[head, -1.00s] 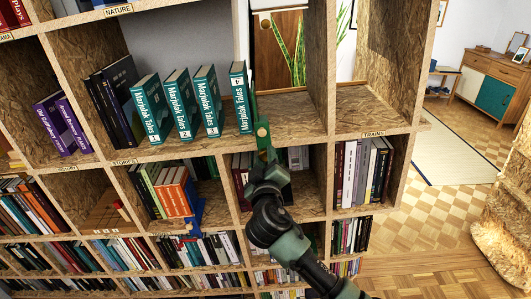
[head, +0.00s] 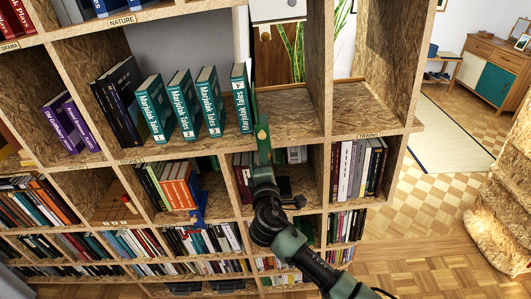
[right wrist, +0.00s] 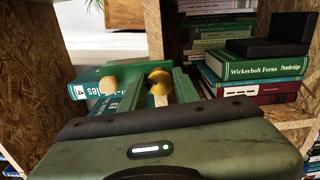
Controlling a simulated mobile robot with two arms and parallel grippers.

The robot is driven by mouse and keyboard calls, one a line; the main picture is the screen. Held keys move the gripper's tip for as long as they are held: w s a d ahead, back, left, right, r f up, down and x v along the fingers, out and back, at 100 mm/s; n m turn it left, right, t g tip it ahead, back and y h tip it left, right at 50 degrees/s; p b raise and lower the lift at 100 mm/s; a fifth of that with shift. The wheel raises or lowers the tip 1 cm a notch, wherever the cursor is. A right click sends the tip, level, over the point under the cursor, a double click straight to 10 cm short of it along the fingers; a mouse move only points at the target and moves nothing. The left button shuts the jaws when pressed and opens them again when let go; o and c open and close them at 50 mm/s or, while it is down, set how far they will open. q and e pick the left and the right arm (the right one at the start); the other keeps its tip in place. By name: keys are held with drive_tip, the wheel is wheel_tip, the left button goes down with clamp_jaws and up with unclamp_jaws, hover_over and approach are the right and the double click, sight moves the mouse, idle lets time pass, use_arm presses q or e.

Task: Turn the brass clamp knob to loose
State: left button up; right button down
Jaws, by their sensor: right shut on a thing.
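A small round brass knob (right wrist: 158,76) shows between the green fingers of my right gripper (right wrist: 155,95) in the right wrist view. The gripper is shut on it. In the head view the brass (head: 262,134) is a small spot on the upright green fingers of the right gripper (head: 260,112), at the edge of the upper shelf beside the last teal "Marjolak Tales" book (head: 240,96). The fingers and palm hide much of the knob and whatever it is mounted on; its setting cannot be read. My left gripper is not in view.
A pale round ball (right wrist: 107,85) sits left of the fingers. Stacked books, including green "Wickerbolt Ferns" (right wrist: 255,68), lie to the right. An OSB upright (head: 318,70) stands right of the gripper, with an empty compartment (head: 365,110) beyond. Parquet floor (head: 390,235) is open at right.

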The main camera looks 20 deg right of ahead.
drive_tip(key=shift+n+p, duration=1.35)
drive_tip(key=shift+n, duration=0.85)
drive_tip(key=c, duration=1.1)
unclamp_jaws()
drive_tip(key=shift+o, duration=0.2)
drive_tip(key=b+v, duration=0.1)
drive_tip(key=v, duration=0.6)
drive_tip(key=shift+s+b, duration=0.35)
drive_tip(key=shift+s, duration=0.05)
drive_tip(key=shift+a, duration=0.1)
